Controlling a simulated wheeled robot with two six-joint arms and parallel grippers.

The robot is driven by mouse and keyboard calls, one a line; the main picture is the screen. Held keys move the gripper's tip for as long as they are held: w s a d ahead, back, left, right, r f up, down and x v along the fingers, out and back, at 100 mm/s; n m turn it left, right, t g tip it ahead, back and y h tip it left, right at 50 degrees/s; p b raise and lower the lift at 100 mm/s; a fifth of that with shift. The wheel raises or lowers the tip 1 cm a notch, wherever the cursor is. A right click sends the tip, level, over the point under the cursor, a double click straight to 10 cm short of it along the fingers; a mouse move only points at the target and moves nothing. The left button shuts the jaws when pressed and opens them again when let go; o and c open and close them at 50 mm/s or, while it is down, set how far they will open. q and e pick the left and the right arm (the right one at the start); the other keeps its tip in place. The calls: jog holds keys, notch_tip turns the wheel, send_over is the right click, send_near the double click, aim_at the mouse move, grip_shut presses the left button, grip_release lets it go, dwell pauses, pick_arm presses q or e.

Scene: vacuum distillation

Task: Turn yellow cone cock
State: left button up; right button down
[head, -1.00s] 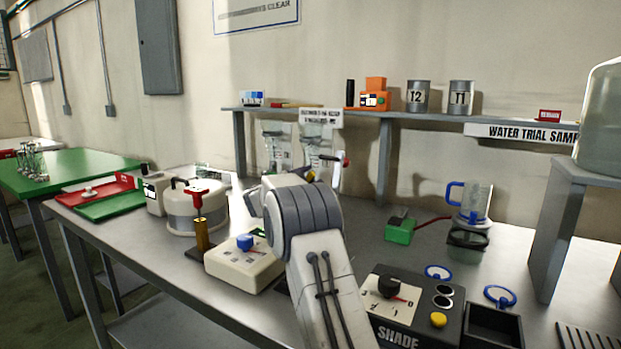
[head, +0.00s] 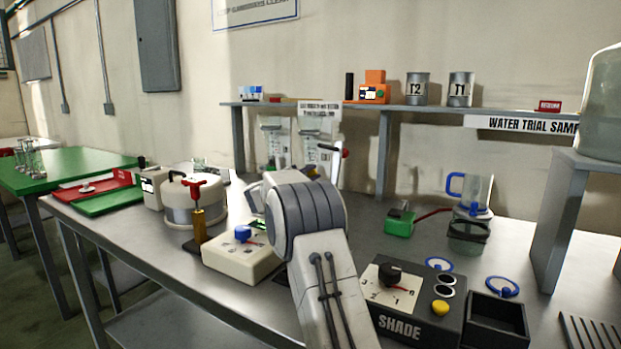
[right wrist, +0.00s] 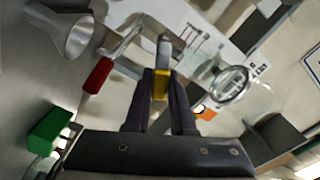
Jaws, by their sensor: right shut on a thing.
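The yellow cone cock (right wrist: 161,84) shows in the right wrist view as a small yellow piece below a pale grey tip. My right gripper (right wrist: 160,92) is shut on it, with one dark finger on each side. In the head view my right wrist (head: 308,215) hides the fingers and most of the cock. Its turn angle cannot be told. My left gripper is not in view.
A cream box with a blue knob (head: 242,254) stands left of my right arm. The SHADE control box (head: 415,305) stands to its right. A green block (head: 399,222) and a glass jug (head: 476,190) are farther back. Bare tabletop (head: 345,225) lies behind the arm.

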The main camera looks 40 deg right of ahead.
jog(key=m+b, duration=0.1)
jog(key=f+m+b, duration=0.1)
jog(key=m+b, duration=0.1)
jog(key=m, duration=0.1)
jog(key=shift+s+d+f, duration=0.1)
jog(key=shift+s+f, duration=0.15)
jog(key=shift+f, duration=0.15)
jog(key=shift+f+m+b, duration=0.2)
jog(key=shift+m+b, duration=0.4)
jog(key=shift+m, duration=0.2)
jog(key=c, duration=0.8)
grip_release()
jog(key=shift+o, duration=0.2)
